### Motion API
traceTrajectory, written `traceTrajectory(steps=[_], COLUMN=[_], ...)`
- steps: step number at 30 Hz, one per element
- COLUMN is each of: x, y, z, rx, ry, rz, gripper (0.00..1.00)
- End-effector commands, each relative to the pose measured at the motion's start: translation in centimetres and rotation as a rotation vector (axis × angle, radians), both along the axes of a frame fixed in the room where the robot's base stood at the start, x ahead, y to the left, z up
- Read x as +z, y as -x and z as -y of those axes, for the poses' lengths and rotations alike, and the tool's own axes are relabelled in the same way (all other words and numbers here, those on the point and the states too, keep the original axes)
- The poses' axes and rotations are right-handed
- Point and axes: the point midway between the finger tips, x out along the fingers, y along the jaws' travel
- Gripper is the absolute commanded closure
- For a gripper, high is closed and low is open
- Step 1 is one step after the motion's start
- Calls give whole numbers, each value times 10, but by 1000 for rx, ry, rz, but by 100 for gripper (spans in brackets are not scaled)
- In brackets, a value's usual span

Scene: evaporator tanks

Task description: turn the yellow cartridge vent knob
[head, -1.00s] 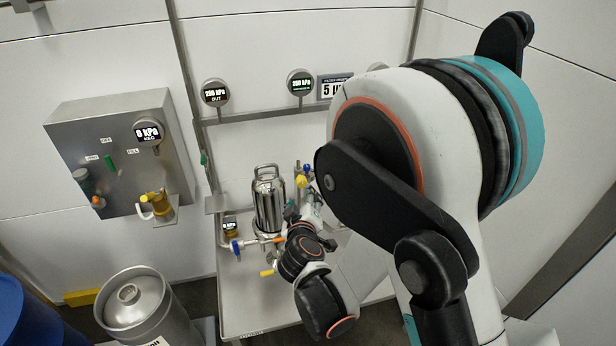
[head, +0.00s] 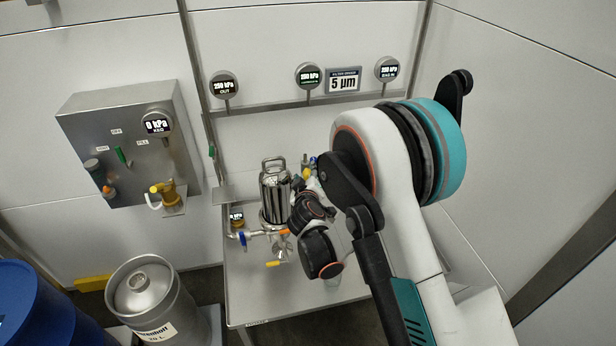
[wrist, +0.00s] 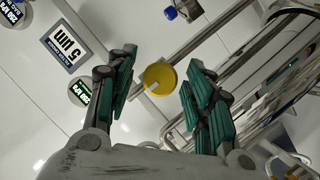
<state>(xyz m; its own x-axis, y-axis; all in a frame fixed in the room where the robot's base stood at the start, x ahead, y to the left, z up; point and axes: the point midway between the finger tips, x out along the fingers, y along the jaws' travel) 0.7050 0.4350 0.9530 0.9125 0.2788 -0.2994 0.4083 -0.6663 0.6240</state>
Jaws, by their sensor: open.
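The yellow vent knob (wrist: 160,78) shows as a round disc between the two finger pads in the wrist view. A small yellow spot (head: 306,173) behind the steel cartridge housing (head: 275,196) in the head view appears to be the same knob. My gripper (wrist: 161,66) is open, with one teal-padded finger left and one right of the knob. Gaps show on both sides, and I cannot tell how far the knob is in depth. In the head view, my wrist links hide most of the gripper.
A blue knob (wrist: 183,9) sits beyond the yellow one. The shiny housing (wrist: 268,88) is close on the right in the wrist view. Blue (head: 243,238) and yellow (head: 273,264) valve handles sit low at the housing. A gauge rail (head: 290,105) runs behind. The bench front (head: 262,300) is clear.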

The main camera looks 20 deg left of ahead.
Motion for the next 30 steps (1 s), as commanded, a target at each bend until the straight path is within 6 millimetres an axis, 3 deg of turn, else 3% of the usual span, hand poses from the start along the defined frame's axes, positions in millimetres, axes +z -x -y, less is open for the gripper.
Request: traceTrajectory(steps=[12,13,18,19,30], x=[-2,-2,-2,-2,-3], y=[-9,-9,-8,-8,-9], z=[-3,-3,-3,-3,-3], rx=[1,1,0,0,1], ry=[0,0,0,0,-32], rz=[-1,-1,0,0,-18], gripper=[52,55,93,97,97])
